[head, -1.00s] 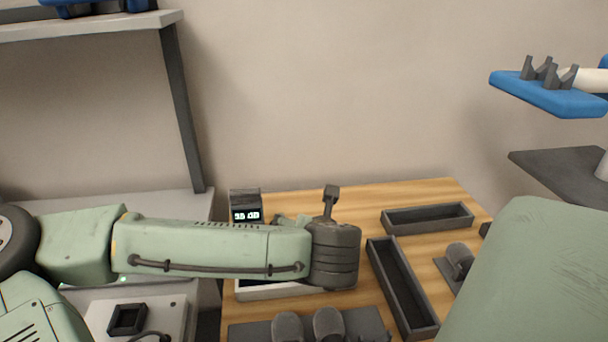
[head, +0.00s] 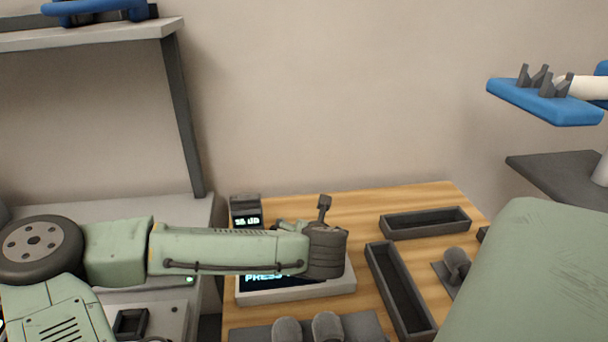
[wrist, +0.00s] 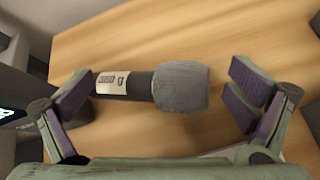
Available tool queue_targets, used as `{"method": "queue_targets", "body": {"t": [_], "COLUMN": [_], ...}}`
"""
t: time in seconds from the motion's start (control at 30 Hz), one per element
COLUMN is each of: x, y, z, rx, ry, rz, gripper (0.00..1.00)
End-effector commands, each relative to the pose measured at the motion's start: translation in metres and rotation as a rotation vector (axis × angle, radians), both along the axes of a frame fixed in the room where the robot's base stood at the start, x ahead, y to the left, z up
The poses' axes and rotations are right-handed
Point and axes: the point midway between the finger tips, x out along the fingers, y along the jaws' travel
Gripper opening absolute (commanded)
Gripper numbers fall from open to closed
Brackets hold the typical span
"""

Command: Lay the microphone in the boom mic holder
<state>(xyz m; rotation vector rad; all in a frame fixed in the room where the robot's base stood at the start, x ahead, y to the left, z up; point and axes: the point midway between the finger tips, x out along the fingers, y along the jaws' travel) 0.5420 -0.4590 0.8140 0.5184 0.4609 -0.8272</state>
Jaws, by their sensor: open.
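The microphone (wrist: 180,86) shows in the wrist view, with a grey foam head, a dark body and a white label whose number is hard to read. It lies on the wooden table between the spread fingers of my gripper (wrist: 160,84), which is open and not closed on it. In the head view my arm and wrist hide the microphone and most of the gripper. A blue platform with grey forked prongs (head: 545,97), which looks like the boom mic holder, is raised at the upper right, well away from my gripper.
On the wooden table (head: 350,203) are two empty dark trays (head: 425,223) (head: 402,290), a lit-screen device (head: 330,288) below my wrist and a small display (head: 246,211). A dark stand with rounded posts (head: 355,325) is at the front. A shelf (head: 100,36) is upper left.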

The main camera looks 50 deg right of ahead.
Motion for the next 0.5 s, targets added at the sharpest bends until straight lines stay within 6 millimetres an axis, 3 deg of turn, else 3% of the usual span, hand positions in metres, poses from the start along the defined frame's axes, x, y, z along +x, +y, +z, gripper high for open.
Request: {"method": "queue_targets", "body": {"t": [0.5], "x": [0.0002], "y": [0.0003], "z": [0.0003], "rx": [0.000], "ry": [-0.001], "rz": [0.001], "gripper": [0.63]}}
